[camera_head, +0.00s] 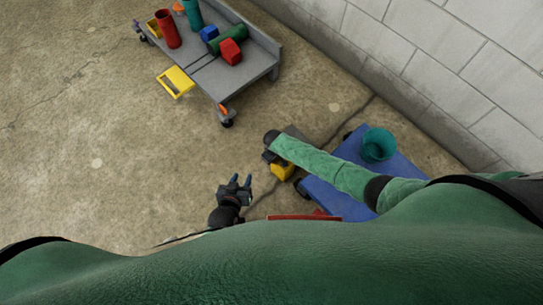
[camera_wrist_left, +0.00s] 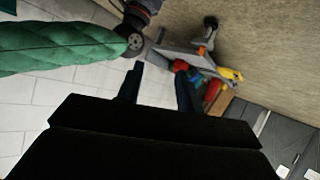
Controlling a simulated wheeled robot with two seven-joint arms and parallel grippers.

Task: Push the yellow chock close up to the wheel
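The yellow chock (camera_head: 283,171) sits on the floor at the front left corner of the blue cart (camera_head: 318,190). My right forearm hides part of it. A dark wheel (camera_head: 301,188) shows beside the chock at the cart's corner; I cannot tell whether they touch. My left gripper (camera_head: 241,181) is open and empty, left of the chock and apart from it. Its two spread fingers also show in the left wrist view (camera_wrist_left: 160,85). My right arm reaches over the chock, and dark parts of its hand (camera_head: 268,157) show just left of it; its fingers cannot be made out.
A teal bucket (camera_head: 378,145) stands on the blue cart. A block wall (camera_head: 440,70) bounds the right. The floor at left is clear.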

